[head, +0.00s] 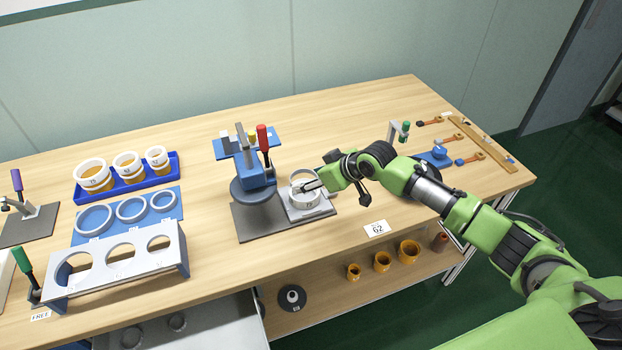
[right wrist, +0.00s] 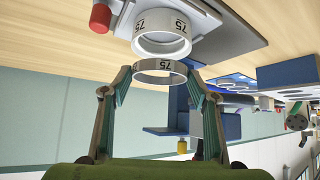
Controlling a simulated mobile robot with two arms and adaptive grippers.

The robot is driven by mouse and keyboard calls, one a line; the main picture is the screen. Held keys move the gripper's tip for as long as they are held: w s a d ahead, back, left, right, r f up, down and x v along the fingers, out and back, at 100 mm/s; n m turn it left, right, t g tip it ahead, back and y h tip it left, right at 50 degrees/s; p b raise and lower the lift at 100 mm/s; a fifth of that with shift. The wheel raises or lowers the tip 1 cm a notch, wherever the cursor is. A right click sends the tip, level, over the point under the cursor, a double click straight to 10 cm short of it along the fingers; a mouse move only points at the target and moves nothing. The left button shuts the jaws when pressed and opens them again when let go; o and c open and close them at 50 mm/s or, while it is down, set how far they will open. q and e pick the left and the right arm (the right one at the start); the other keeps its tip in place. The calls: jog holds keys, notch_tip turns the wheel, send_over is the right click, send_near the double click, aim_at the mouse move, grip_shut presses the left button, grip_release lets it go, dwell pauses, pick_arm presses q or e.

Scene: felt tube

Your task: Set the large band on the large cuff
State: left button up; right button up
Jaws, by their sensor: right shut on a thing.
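The large band, a thin white ring marked 75, is between the fingers of my right gripper (head: 314,186). It shows clearly in the right wrist view (right wrist: 159,78), with a fingertip on each side. The large cuff (head: 305,201), a wider white ring also marked 75, stands on a light grey plate beside the blue-headed fixture. In the right wrist view the cuff (right wrist: 162,44) lies just beyond the band, which is on its upper side. I cannot tell whether they touch. My left gripper is not in view.
The fixture (head: 254,168) with its red handle (head: 263,138) stands close left of the cuff. A blue tray (head: 128,190) of white-rimmed cups, a blue ring board (head: 168,216) and a holed grey rack (head: 118,283) are at left.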

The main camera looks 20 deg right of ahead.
jog(key=shift+f+b, duration=0.4)
jog(key=shift+f, duration=0.45)
jog(key=shift+f, duration=0.1)
jog(key=shift+f+b, duration=0.3)
jog(key=shift+f, duration=0.25)
jog(key=shift+r, duration=0.1)
dwell(0.3)
jog(key=o, duration=1.4)
